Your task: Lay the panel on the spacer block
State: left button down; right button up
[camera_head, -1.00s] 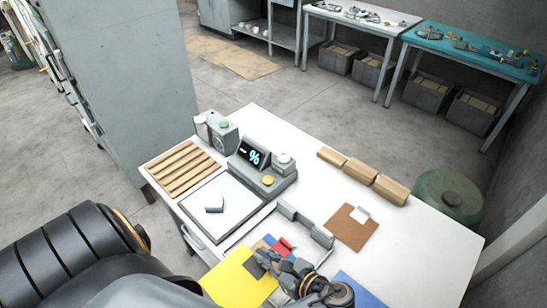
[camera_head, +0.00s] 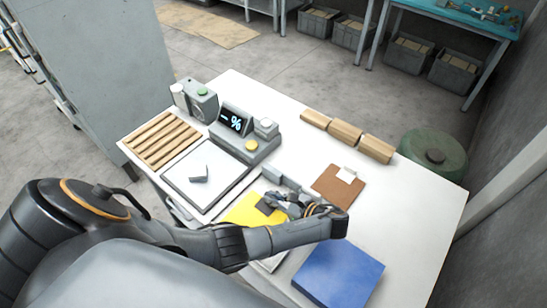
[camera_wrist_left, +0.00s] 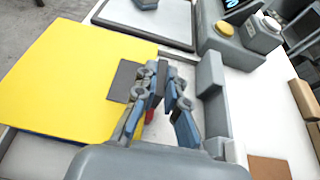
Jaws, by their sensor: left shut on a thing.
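A yellow panel (camera_head: 243,208) with a dark grey patch (camera_wrist_left: 125,80) at its edge lies left of my left gripper (camera_wrist_left: 165,72). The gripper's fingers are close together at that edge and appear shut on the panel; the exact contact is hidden. In the head view the left gripper (camera_head: 272,202) covers part of the panel. A small grey block (camera_head: 201,175) sits on the white plate. Wooden blocks (camera_head: 345,134) stand in a row at the back right. I cannot tell for certain which is the spacer block. My right gripper is not in view.
A device with a lit % display (camera_head: 236,120) stands behind the plate, beside a slatted wooden rack (camera_head: 160,140). Grey blocks (camera_wrist_left: 213,95) stand right of my gripper. A brown clipboard (camera_head: 333,188) and a blue panel (camera_head: 338,275) lie to the right. The table's right side is clear.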

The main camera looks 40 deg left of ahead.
pick_arm(q)
notch_tip(320, 180, down, 2)
jog(key=shift+f, duration=0.1)
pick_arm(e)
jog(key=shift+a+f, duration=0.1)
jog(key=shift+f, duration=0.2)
pick_arm(q)
jog(key=c, duration=1.4)
grip_release()
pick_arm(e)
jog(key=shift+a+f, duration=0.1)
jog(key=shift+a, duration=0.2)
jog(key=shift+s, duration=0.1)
